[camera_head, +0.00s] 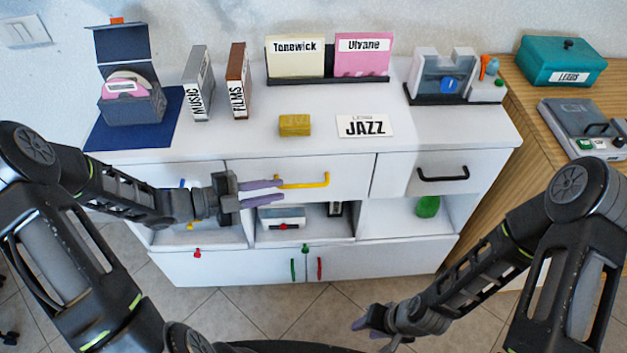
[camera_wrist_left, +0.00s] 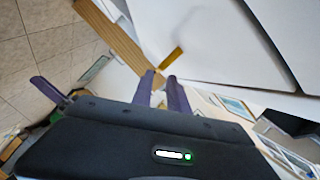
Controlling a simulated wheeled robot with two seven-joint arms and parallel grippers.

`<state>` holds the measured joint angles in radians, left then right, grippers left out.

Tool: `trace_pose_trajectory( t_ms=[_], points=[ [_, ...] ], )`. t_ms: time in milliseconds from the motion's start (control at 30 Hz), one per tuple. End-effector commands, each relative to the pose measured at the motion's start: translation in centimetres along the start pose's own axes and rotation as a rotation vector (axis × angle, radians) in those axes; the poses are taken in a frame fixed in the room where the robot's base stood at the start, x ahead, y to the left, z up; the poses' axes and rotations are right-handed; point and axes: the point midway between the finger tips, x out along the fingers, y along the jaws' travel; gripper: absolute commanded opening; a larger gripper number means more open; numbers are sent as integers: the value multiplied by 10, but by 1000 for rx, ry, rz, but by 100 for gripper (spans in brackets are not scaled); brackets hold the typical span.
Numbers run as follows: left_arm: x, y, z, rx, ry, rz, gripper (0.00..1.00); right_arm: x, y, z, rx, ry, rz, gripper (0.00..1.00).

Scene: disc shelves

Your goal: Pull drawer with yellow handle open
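The white drawer (camera_head: 245,170) with the yellow handle (camera_head: 318,181) is in the middle of the cabinet's top row, its front flush with its neighbours. My left gripper (camera_head: 283,191) is open and empty, with its purple fingers pointing right at the handle's left end. In the left wrist view the yellow handle (camera_wrist_left: 172,57) lies just beyond the fingertips of my left gripper (camera_wrist_left: 161,74), which are apart; I cannot tell whether they touch it. My right gripper (camera_head: 368,327) hangs low in front of the cabinet, away from the drawer; its finger gap is unclear.
A black-handled drawer (camera_head: 442,174) is to the right. Open compartments below hold a white device (camera_head: 281,218) and a green object (camera_head: 428,207). A yellow block (camera_head: 294,125) and JAZZ card (camera_head: 364,126) lie on top. The floor in front is clear.

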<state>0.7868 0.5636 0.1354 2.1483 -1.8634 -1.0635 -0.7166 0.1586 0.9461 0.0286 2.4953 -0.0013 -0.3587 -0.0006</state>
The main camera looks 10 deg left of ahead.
Motion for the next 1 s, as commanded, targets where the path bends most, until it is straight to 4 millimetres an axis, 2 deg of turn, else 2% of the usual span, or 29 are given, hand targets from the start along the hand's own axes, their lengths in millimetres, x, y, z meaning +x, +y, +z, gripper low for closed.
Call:
trace_pose_trajectory(
  t_ms=[267,433,800,1000],
  points=[
    [0,0,0,-1,0,0,20,0,0,0,0,-1,0,36],
    [9,0,0,0,2,1,20,0,0,0,0,-1,0,36],
    [62,0,-1,-2,2,0,20,-3,-1,0,0,0,0,36],
    [78,0,0,-1,0,0,20,-4,-2,0,0,0,0,36]
  ],
)
